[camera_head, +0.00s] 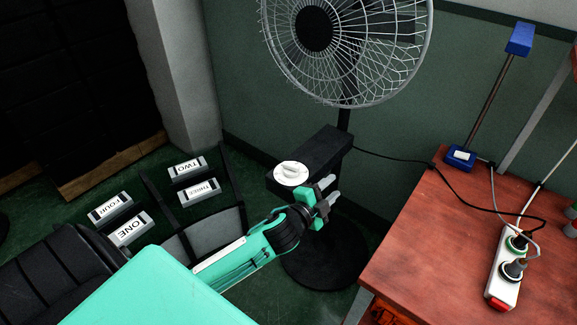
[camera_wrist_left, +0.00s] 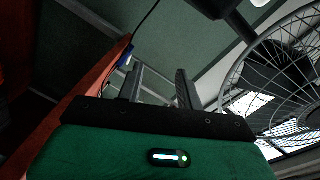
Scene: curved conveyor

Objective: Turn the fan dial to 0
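The fan (camera_head: 345,45) stands behind my left gripper, with a wire-grille head on a dark pole and round base. Its white round dial (camera_head: 290,172) sits on top of the black control box (camera_head: 318,155). I cannot read the number it points to. My left gripper (camera_head: 331,194) is just right of and in front of the dial, apart from it. Its two fingers also show in the left wrist view (camera_wrist_left: 160,86), spread with nothing between them. That view shows the fan grille (camera_wrist_left: 285,75) at right, but not the dial. My right gripper is out of view.
A red-brown table (camera_head: 430,240) at right holds a power strip (camera_head: 510,265) with plugs and a blue-based lamp (camera_head: 460,157). A cable runs from the fan to the table. Labelled blocks (camera_head: 130,228) lie on the dark curved conveyor (camera_head: 205,235) at left.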

